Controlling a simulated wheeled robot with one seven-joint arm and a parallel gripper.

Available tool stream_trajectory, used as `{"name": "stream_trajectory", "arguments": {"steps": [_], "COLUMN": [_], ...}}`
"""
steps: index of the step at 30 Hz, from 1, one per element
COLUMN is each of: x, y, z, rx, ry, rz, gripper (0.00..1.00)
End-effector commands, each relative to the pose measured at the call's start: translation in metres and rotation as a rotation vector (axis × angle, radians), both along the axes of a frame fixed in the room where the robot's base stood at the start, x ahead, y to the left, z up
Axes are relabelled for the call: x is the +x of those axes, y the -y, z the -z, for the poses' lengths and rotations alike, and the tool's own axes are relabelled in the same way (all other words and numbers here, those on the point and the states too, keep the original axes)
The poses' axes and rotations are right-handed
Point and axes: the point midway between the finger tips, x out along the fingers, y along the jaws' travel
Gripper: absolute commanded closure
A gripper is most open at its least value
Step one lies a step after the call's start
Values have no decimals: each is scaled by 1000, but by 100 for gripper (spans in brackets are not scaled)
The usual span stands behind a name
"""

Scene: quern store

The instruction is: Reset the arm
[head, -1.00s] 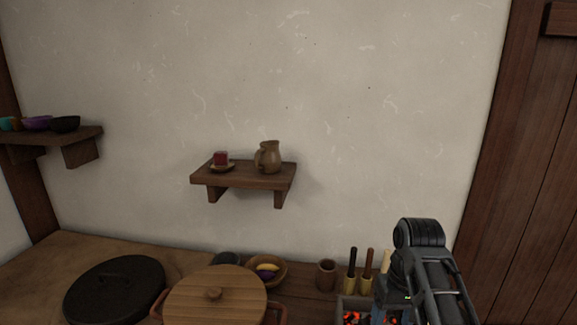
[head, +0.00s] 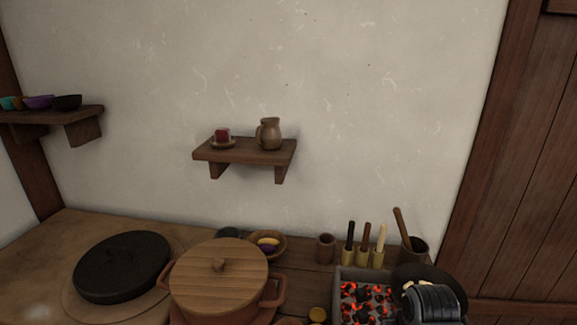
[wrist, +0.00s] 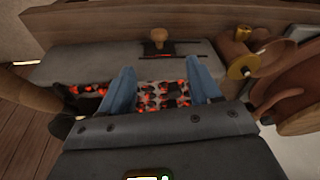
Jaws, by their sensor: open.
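My arm shows in the head view at the lower right, in front of the brazier of glowing coals (head: 366,296). My gripper (wrist: 167,82) shows in the wrist view, its two blue fingers spread apart with nothing between them. The coals (wrist: 160,96) show behind and between the fingers. The gripper's fingers do not show in the head view.
A lidded pot (head: 218,275) and a black round lid (head: 122,266) stand on the counter to the left. A fruit bowl (head: 267,245), brown cup (head: 325,247) and several upright handled tools (head: 364,248) stand behind. A small wall shelf (head: 245,151) holds a jug (head: 269,133).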

Motion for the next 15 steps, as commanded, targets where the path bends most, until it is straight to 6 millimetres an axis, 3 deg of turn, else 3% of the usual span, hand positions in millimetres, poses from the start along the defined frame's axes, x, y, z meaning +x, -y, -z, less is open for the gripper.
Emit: {"name": "stream_trajectory", "arguments": {"steps": [1,6,11,15], "x": [-17,-67,-116,-161], "y": [1,3,4,4], "z": [15,46,59,58], "rx": [-4,-18,-27,-31], "ry": [22,148,270,376], "rz": [2,9,13,15], "gripper": [38,38,38,38]}}
